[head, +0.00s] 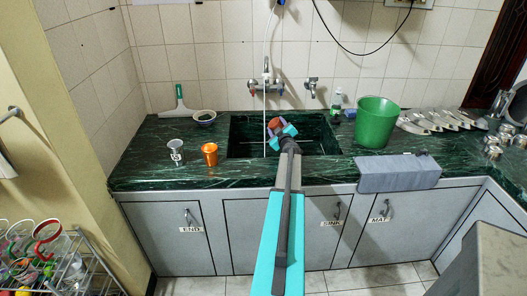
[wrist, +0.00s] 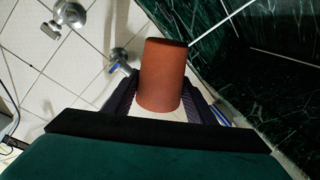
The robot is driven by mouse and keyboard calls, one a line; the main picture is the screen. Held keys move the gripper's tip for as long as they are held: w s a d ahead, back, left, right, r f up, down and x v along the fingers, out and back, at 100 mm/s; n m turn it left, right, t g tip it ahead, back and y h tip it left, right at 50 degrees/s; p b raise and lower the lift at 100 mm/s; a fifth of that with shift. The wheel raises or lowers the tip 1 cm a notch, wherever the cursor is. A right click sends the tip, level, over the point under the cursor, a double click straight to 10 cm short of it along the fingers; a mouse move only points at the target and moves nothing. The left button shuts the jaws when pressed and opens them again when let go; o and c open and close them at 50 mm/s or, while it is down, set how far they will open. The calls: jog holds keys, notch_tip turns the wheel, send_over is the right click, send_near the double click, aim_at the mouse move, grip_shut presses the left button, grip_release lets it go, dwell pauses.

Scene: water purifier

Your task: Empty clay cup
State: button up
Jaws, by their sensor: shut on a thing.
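The reddish-brown clay cup (head: 274,123) is held over the sink (head: 240,134) in the counter. My gripper (head: 281,130) is shut on it, and the cup looks tilted in the head view. In the wrist view the clay cup (wrist: 163,72) sits between the two dark fingers, with the dark green sink wall to its upper right and wall tiles to its left. The inside of the cup and any contents are hidden in both views.
A white hose (head: 267,50) hangs from the tap area into the sink. An orange cup (head: 210,154) and a metal cup (head: 176,152) stand left of the sink. A green bucket (head: 377,122) and a grey mat (head: 398,173) are to its right.

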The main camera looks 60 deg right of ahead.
jog(key=shift+f+b, duration=0.35)
jog(key=shift+b, duration=0.1)
jog(key=shift+w+a+f+n+b, duration=0.1)
jog(key=shift+f+n+b, duration=0.2)
jog(key=shift+b, duration=0.2)
jog(key=shift+w+f+b, duration=0.1)
jog(key=shift+f+b, duration=0.15)
jog(key=shift+b, duration=0.2)
jog(key=shift+w+a+r+n+g+b, duration=0.1)
jog(key=shift+r+n+g+b, duration=0.15)
jog(key=shift+n+b, duration=0.5)
jog(key=shift+w+a+r+n+g+b, duration=0.15)
jog(key=shift+r+n+b, duration=0.3)
jog(key=shift+n, duration=0.5)
jog(key=shift+f+n+b, duration=0.65)
jog(key=shift+n+b, duration=0.15)
jog(key=shift+b, duration=0.65)
jog(key=shift+w+a+r+p, duration=0.1)
jog(key=shift+w+r+p, duration=0.05)
jog(key=shift+p, duration=0.2)
jog(key=shift+w+a+r+n+g+h+p, duration=0.15)
jog(key=shift+w+a+n+g+h+p, duration=0.3)
jog(key=shift+n+p, duration=0.4)
jog(key=shift+w+p, duration=0.1)
jog(key=shift+p, duration=0.25)
dwell(0.4)
jog(key=shift+d, duration=0.1)
